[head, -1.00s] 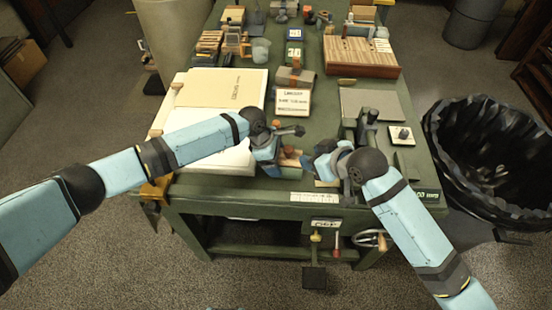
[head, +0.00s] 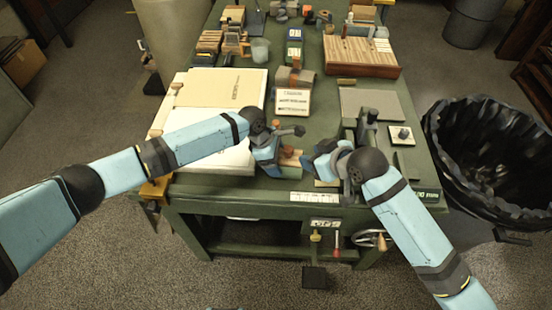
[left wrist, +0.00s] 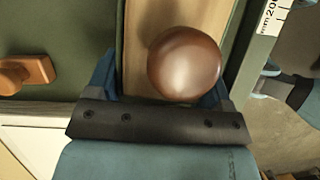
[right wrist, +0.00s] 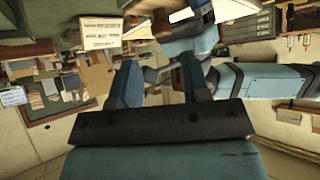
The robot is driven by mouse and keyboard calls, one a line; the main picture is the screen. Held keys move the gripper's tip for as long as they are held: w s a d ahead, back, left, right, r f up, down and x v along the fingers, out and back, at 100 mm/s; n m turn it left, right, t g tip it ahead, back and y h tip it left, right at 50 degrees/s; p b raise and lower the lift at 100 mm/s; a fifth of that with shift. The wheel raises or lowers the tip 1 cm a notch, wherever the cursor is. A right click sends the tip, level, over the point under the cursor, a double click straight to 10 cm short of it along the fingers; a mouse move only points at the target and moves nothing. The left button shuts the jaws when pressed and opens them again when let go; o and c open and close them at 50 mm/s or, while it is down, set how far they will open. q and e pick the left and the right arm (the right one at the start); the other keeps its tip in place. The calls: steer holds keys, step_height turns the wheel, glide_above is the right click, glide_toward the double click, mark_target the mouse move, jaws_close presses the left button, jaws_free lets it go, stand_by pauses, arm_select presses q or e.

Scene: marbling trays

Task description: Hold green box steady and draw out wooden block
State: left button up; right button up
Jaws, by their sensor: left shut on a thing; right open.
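The wooden block (left wrist: 146,45) is a pale strip with a round brown knob (left wrist: 184,64) on top. It lies within the narrow green box, whose thin edge (left wrist: 243,48) shows along its right side in the left wrist view. My left gripper (left wrist: 160,88) is shut across the box, one blue finger on each side; the contact itself is partly hidden. In the head view the knob (head: 287,152) stands between my two grippers, near the table's front. My right gripper (head: 313,157) is open and empty, just right of the knob and apart from it.
White sheets (head: 208,150) lie on the left of the green table. A small sign (head: 292,101) stands behind the grippers. A grey plate (head: 372,103) and a slotted wooden rack (head: 360,58) are at the right. A black-lined bin (head: 485,150) stands beside the table.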

mark_target(289, 149)
steer(key=w+a+f+t, duration=0.1)
steer(key=w+a+f, duration=0.1)
steer(key=w+a+f+m+t+y, duration=0.1)
steer(key=w+a+f+t, duration=0.1)
steer(key=w+a, duration=0.1)
steer(key=shift+a+f, duration=0.15)
steer(key=shift+f, duration=0.1)
stand_by(0.8)
steer(key=shift+c, duration=0.2)
jaws_close()
